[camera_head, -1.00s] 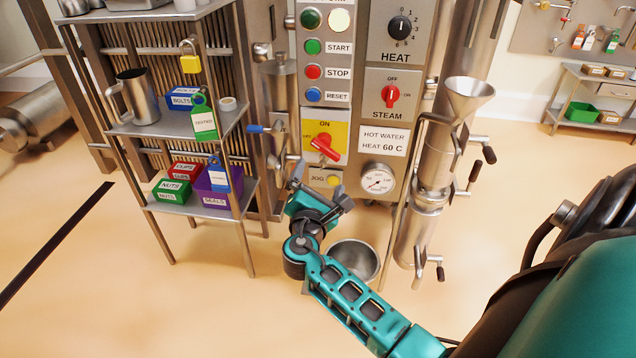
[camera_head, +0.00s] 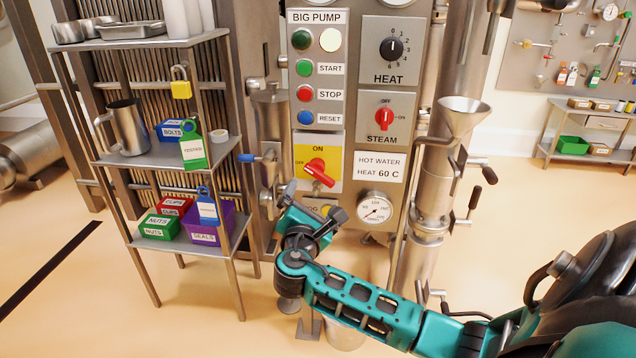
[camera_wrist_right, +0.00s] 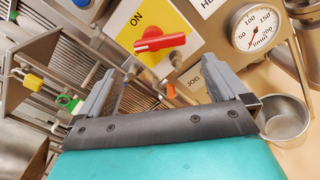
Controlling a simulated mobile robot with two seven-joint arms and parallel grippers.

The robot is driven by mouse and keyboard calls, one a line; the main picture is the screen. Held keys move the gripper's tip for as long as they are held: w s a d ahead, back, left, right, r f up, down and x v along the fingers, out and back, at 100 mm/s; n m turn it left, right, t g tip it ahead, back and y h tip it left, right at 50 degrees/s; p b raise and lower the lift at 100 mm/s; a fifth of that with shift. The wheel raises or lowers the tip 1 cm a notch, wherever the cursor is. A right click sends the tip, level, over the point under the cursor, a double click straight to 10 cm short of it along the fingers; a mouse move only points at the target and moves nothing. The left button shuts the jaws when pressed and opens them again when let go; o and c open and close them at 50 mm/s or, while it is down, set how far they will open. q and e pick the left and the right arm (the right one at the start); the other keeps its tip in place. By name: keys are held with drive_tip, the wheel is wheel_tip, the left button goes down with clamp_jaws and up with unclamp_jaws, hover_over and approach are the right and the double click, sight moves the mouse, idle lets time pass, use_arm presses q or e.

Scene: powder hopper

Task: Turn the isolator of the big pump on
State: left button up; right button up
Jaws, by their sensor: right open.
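The big pump's isolator is a red rotary handle (camera_head: 318,172) on a yellow plate (camera_head: 330,155) marked ON at the top and OFF at the left, below the BIG PUMP buttons. The handle lies slanted, one end down to the right. My right gripper (camera_head: 312,202) is open and empty, just below and in front of the plate. In the right wrist view the handle (camera_wrist_right: 160,43) shows beyond the gap between the open fingers (camera_wrist_right: 162,88), apart from them. The gripper covers part of the JOG label. My left gripper is out of view.
A STEAM switch (camera_head: 382,117), HEAT knob (camera_head: 394,48) and gauge (camera_head: 375,210) sit to the right of the isolator. A blue-handled valve (camera_head: 247,157) is at its left. A shelf rack (camera_head: 150,155) with bins stands left; a funnel (camera_head: 463,115) on a pipe stands right.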

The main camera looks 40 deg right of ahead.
sight(318, 179)
drive_tip(key=b+x, duration=0.1)
drive_tip(key=x, duration=0.9)
drive_tip(key=shift+d+b, duration=0.1)
drive_tip(key=shift+b, duration=0.3)
drive_tip(key=c, duration=0.7)
